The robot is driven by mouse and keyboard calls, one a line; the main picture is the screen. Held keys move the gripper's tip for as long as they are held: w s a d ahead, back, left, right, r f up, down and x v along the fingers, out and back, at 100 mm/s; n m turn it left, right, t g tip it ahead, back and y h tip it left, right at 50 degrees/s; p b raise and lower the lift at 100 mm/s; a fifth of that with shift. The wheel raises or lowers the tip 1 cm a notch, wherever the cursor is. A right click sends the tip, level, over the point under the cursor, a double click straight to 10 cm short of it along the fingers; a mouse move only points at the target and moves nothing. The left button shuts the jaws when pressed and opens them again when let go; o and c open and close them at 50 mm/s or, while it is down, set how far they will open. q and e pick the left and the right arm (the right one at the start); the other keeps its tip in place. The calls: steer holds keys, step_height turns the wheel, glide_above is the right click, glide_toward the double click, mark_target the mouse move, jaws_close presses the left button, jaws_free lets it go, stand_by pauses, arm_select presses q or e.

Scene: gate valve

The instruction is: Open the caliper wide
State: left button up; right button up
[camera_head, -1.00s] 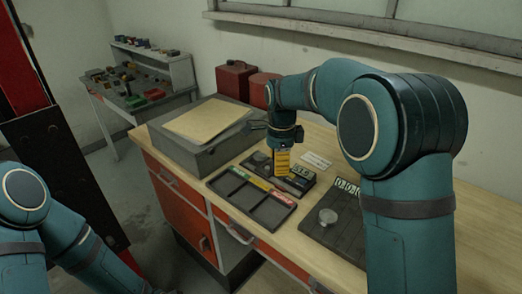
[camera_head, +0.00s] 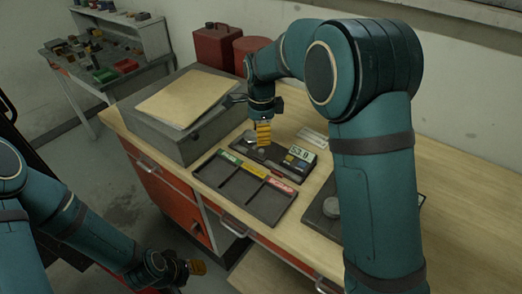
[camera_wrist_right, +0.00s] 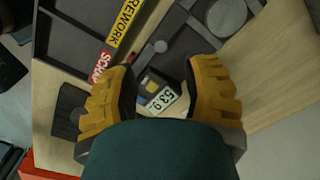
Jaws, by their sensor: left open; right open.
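A dark measuring unit with a lit display reading about 53.9 (camera_head: 300,157) sits on the bench behind the sorting tray. I take it for the caliper, but its jaws are not clear. Its display also shows in the right wrist view (camera_wrist_right: 161,101), between my fingers. My right gripper (camera_head: 263,134) points down over the unit, with yellow fingers. In the right wrist view (camera_wrist_right: 163,68) its fingers are spread apart with nothing gripped. Whether they touch the unit cannot be told. My left gripper (camera_head: 196,268) hangs low, off the bench front, empty.
A three-compartment tray (camera_head: 238,190) with green, yellow and red labels lies in front. A grey box (camera_head: 165,137) with a folder stands left. A dark device with a round piece (camera_head: 331,207) lies right, partly behind my right arm. Red cans (camera_head: 218,48) stand behind.

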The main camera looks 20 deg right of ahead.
mark_target(261, 150)
step_height(261, 150, down, 7)
steer(key=shift+r+b, duration=0.1)
steer(key=shift+b, duration=0.3)
steer(key=shift+c, duration=0.5)
jaws_close()
